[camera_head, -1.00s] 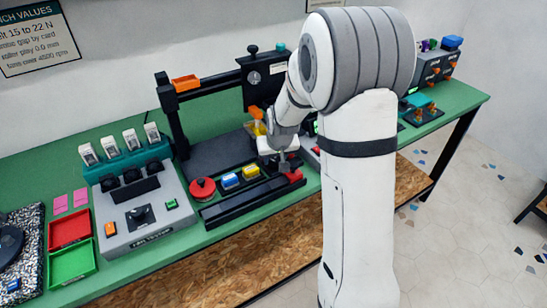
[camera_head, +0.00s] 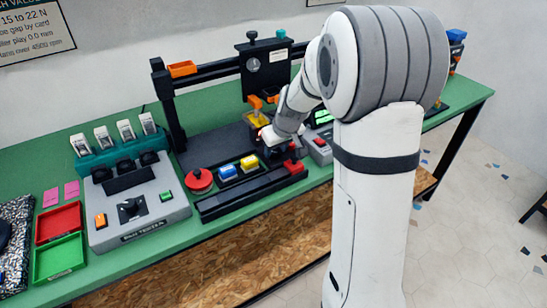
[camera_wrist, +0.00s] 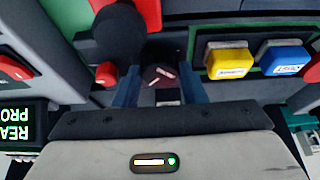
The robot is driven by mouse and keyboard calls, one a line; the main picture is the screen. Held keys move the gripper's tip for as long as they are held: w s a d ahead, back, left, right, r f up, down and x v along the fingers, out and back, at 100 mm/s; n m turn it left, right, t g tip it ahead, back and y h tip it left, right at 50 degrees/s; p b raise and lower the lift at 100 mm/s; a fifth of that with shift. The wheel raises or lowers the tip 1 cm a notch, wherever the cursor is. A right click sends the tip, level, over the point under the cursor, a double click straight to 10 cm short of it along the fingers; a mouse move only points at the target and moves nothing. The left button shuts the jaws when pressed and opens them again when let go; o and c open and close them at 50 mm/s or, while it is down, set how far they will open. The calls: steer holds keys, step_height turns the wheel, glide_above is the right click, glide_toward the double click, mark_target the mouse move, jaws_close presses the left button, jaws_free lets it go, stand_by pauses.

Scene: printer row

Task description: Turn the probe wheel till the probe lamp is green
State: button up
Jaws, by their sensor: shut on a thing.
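In the wrist view, my gripper (camera_wrist: 161,92) is shut on a dark round piece with pale and reddish marks (camera_wrist: 160,74); it appears to be the probe wheel, but its outline is partly hidden by the fingers. A black knob-like part (camera_wrist: 120,35) with a small red tip (camera_wrist: 107,74) stands just beside the left finger. I cannot tell whether that red tip is the probe lamp, and I see no lamp that is clearly green. In the head view, my wrist reaches down at the right end of the black rail and hides the wheel.
A blue button (camera_head: 227,172) and a yellow button (camera_head: 249,162) sit left of my gripper, with a red round knob (camera_head: 199,180) further left. A grey box with a green-lit display (camera_head: 323,116) and red button stands to the right.

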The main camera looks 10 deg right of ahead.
steer(key=shift+d+f+n+g+y+b, duration=0.15)
steer(key=shift+n+g+y+b, duration=0.2)
steer(key=shift+n+b, duration=1.05)
steer(key=shift+b, duration=0.3)
steer(key=o, duration=1)
steer(key=v, duration=0.8)
steer(key=shift+p, duration=0.3)
